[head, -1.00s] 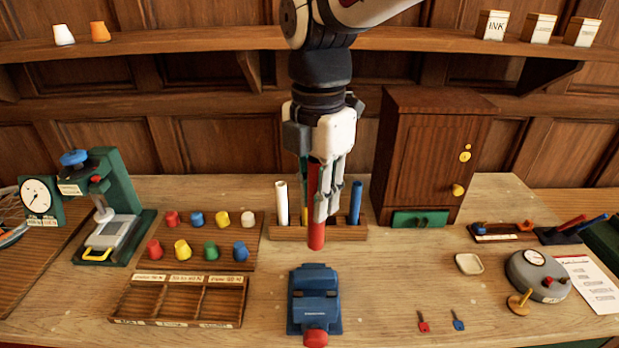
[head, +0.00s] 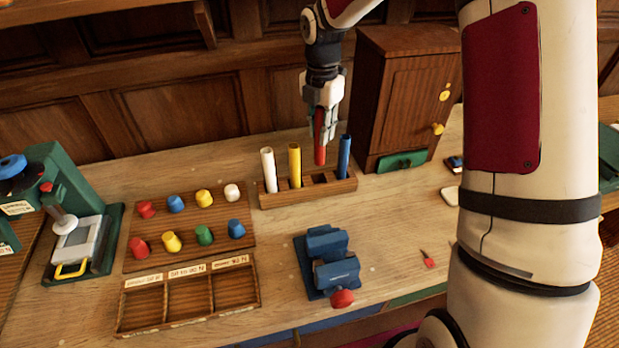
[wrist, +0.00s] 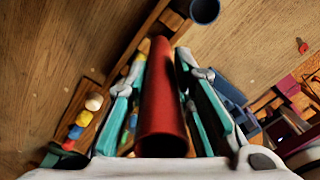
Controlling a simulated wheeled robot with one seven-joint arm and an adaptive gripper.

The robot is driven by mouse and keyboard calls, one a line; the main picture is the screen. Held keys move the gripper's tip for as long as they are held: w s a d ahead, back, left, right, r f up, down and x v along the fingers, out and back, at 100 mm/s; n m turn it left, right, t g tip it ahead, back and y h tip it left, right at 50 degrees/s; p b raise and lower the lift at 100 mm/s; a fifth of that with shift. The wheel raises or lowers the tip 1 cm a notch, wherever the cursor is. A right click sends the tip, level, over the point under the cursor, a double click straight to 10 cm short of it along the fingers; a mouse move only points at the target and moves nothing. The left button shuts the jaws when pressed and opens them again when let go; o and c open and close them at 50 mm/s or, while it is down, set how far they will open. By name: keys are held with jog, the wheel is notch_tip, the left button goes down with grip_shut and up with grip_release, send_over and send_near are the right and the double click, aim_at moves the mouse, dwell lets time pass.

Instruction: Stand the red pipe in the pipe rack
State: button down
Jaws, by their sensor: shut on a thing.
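My gripper (head: 325,125) is shut on the red pipe (head: 320,148) and holds it about upright. In the head view the pipe's lower end shows just above the wooden pipe rack (head: 282,200), near an empty square opening between the yellow pipe (head: 295,165) and the blue pipe (head: 344,157). The white pipe (head: 268,170) stands at the rack's left end. In the wrist view the red pipe (wrist: 161,100) lies between both fingers, and its far end is close to the rack (wrist: 135,48); whether it lines up with an opening I cannot tell. The blue pipe (wrist: 204,10) is beside it.
A wooden cabinet (head: 405,95) stands close behind and right of the rack. A blue vise (head: 328,262) is in front. Coloured pegs on a board (head: 215,222) and a compartment tray (head: 190,300) are left. My own arm hides much of the right side.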

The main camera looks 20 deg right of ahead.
aim_at(319, 160)
notch_tip(319, 160, down, 10)
jog(key=shift+w+r+p, duration=0.1)
jog(key=shift+p, duration=0.75)
jog(key=c, duration=1.4)
grip_release()
